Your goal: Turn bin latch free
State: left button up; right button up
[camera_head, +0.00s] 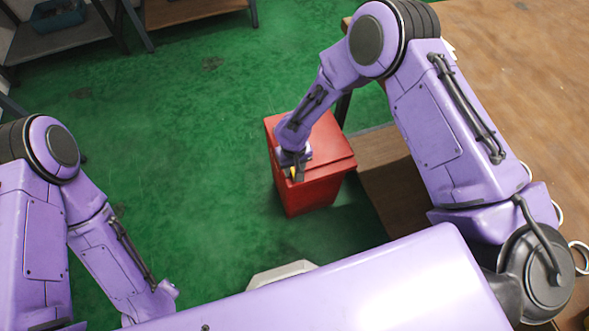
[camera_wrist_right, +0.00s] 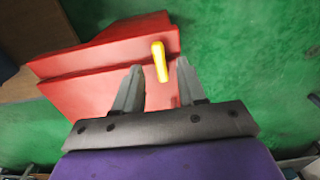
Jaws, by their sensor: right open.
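A red bin (camera_head: 312,185) with a lid stands on the green floor in the middle of the head view. It also fills the upper middle of the right wrist view (camera_wrist_right: 90,75). A yellow latch (camera_wrist_right: 160,61) sits on its front near the lid edge; in the head view only a small bit of it (camera_head: 293,172) shows by the gripper. My right gripper (camera_head: 295,177) is at the bin's front. In the wrist view its two grey fingers (camera_wrist_right: 155,72) are apart, with the latch in line with the gap between their tips. Contact cannot be told. My left gripper is not visible.
A wooden table (camera_head: 510,70) is on the right, with a lower wooden shelf (camera_head: 390,165) close beside the bin. Pale rings (camera_head: 580,258) lie near the table's right side. Shelving (camera_head: 70,40) stands at the upper left. Green floor left of the bin is clear.

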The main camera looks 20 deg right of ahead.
jog(key=shift+f, duration=1.25)
grip_shut()
jog(key=shift+n, duration=0.3)
jog(key=n, duration=0.3)
jog(key=shift+a, duration=0.1)
jog(key=n, duration=0.5)
jog(key=shift+s+a+p, duration=0.1)
jog(key=shift+a+p, duration=0.05)
jog(key=shift+p, duration=0.2)
jog(key=n, duration=0.4)
jog(key=shift+s+a+n, duration=0.1)
jog(key=shift+n, duration=0.2)
jog(key=n, duration=0.4)
jog(key=shift+s+n, duration=0.15)
jog(key=shift+n, duration=0.15)
